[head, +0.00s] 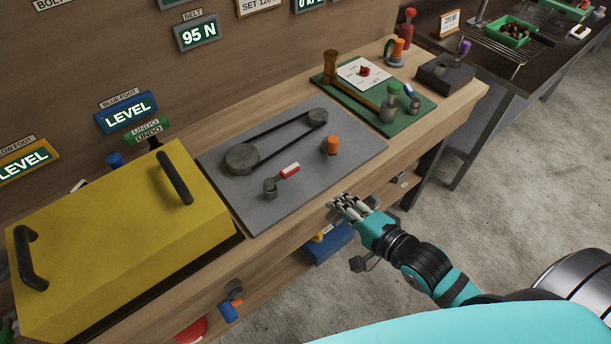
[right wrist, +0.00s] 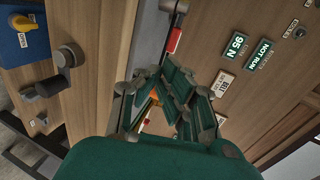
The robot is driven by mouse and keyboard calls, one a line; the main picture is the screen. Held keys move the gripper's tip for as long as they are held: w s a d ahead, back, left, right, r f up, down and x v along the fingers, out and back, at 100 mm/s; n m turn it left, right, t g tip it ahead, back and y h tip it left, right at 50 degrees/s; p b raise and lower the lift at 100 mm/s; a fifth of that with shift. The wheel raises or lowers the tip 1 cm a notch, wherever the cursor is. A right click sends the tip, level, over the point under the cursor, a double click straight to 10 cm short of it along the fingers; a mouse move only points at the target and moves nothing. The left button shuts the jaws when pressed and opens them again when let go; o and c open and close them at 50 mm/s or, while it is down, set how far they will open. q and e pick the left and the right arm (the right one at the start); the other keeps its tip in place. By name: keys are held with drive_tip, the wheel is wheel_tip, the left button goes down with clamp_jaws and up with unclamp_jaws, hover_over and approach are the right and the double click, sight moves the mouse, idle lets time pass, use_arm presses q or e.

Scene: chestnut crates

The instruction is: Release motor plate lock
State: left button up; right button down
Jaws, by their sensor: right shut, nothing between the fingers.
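The grey motor plate (head: 330,185) lies on the wooden bench with two pulleys joined by a black belt (head: 280,138). Near its front edge is a lever with a red handle (head: 290,170) on a dark pivot (head: 270,187). The red handle also shows in the right wrist view (right wrist: 174,40), beyond my fingers. An orange knob (head: 332,144) stands on the plate's right part. My right gripper (head: 342,203) is shut and empty, in front of the bench edge and apart from the lever. My left gripper is not in view.
A yellow cover (head: 125,235) with two black handles stands left of the plate. A green board (head: 405,117) with a card and knobs is to the right. A blue box (head: 330,245) sits below the bench top. The floor at right is clear.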

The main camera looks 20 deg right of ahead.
sight(282, 176)
drive_tip(key=x, duration=0.4)
drive_tip(key=p+x, duration=0.1)
drive_tip(key=x, duration=0.3)
drive_tip(key=r+p+x, duration=0.1)
drive_tip(key=x, duration=0.3)
drive_tip(key=shift+w+a, duration=0.1)
drive_tip(key=shift+w, duration=0.2)
